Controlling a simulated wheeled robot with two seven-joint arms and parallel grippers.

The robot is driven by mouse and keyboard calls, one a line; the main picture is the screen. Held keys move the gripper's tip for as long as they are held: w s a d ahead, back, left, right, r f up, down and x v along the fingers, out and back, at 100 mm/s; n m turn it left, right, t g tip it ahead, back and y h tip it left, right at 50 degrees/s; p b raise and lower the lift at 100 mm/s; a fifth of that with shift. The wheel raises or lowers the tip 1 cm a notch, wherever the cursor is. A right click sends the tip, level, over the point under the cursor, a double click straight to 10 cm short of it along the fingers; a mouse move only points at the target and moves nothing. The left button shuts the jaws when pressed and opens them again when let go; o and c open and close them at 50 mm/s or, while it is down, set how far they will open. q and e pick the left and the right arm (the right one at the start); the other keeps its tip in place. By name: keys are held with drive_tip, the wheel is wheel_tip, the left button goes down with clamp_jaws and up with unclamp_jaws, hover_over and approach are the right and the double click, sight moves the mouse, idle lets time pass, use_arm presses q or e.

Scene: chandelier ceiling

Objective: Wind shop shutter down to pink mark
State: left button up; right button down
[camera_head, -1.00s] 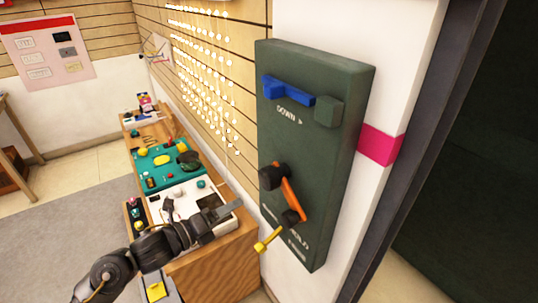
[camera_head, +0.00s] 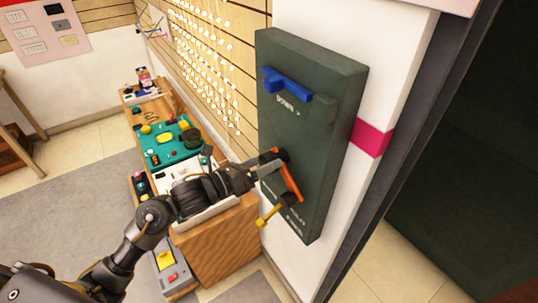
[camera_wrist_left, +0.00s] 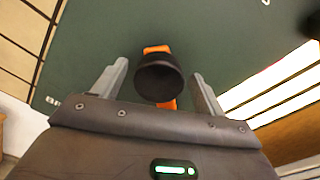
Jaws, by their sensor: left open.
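A dark green winding box (camera_head: 325,150) is fixed to the white wall post, with "DOWN" lettering near its top. Its crank has an orange arm (camera_head: 290,183) and a black knob, which shows in the left wrist view (camera_wrist_left: 158,80). My left gripper (camera_head: 268,169) is open at the knob's end of the crank. In the wrist view its fingers (camera_wrist_left: 158,88) stand on both sides of the knob, with visible gaps. A blue bar (camera_head: 287,84) is at the box's top and a yellow lever (camera_head: 267,216) low down. The pink mark (camera_head: 371,138) is on the post. I cannot make out the shutter's edge.
A wooden counter (camera_head: 215,245) with a teal mat (camera_head: 160,158) and small objects stands left of the box, beneath my left arm. A slatted wall (camera_head: 205,65) holds rows of white tags. A dark area (camera_head: 475,150) lies right of the post.

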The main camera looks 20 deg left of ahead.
use_arm(q)
drive_tip(key=shift+x, duration=0.95)
